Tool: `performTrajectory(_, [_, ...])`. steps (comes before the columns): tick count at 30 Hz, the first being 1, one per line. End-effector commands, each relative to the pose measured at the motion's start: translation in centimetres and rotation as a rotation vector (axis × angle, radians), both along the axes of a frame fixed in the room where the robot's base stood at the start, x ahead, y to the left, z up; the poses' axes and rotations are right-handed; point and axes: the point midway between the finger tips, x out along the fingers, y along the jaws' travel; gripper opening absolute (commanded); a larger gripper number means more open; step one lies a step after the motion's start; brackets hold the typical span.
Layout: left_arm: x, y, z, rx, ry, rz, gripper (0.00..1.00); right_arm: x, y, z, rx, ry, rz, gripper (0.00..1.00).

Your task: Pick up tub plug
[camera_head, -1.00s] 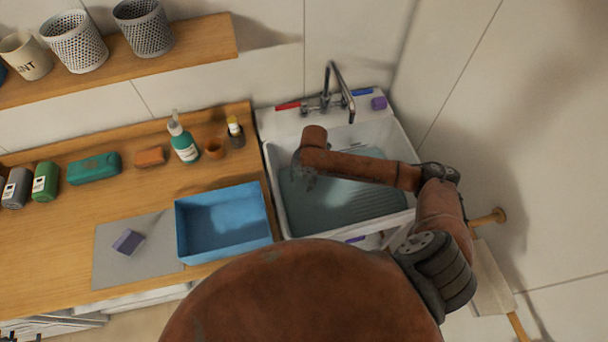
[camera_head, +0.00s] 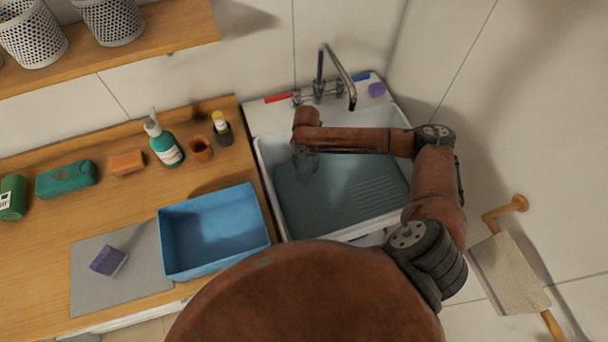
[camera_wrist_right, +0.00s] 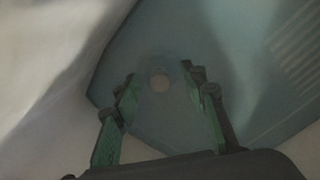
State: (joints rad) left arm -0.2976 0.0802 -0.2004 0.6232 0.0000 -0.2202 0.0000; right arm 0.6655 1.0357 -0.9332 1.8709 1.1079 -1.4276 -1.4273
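A small pale round thing (camera_wrist_right: 160,82), which looks like the tub plug, lies on the sink bottom under the bluish water in the right wrist view. My right gripper (camera_wrist_right: 164,80) is open above it, with its two green-sided fingers on either side in the picture. I cannot tell how far above it the fingertips are, and they do not look closed on anything. In the head view my right gripper (camera_head: 306,160) points down into the left part of the white sink (camera_head: 264,168). The plug cannot be made out there. My left gripper is not in view.
A tap (camera_head: 337,72) arches over the back of the sink. The sink's left wall is close to my gripper. A blue tray (camera_head: 214,262) stands left of the sink. A purple sponge (camera_head: 108,261) lies on a grey mat (camera_head: 90,296).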

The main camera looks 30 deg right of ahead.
Motion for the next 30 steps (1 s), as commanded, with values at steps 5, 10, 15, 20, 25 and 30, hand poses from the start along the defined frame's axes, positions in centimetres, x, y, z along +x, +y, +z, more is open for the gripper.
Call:
performTrajectory(5, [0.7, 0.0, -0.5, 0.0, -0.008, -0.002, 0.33, -0.3, 0.7, -3.0, 0.001, 0.004, 0.0, 0.39])
performTrajectory(10, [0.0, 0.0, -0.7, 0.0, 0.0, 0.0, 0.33, -0.2, 0.7, -4.1, 0.0, 0.001, 0.002, 0.39])
performTrajectory(15, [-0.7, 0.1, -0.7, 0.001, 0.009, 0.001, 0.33, -0.2, 0.7, -4.0, 0.001, 0.001, 0.002, 0.38])
performTrajectory(20, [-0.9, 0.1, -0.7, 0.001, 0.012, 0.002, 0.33, -0.2, 0.7, -4.0, 0.001, 0.001, 0.002, 0.27])
performTrajectory(25, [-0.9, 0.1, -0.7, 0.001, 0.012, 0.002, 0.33, -0.2, 0.7, -3.9, 0.001, 0.001, 0.002, 0.15])
performTrajectory(30, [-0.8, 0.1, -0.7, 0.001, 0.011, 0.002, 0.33, -0.2, 0.7, -3.9, 0.001, 0.001, 0.002, 0.04])
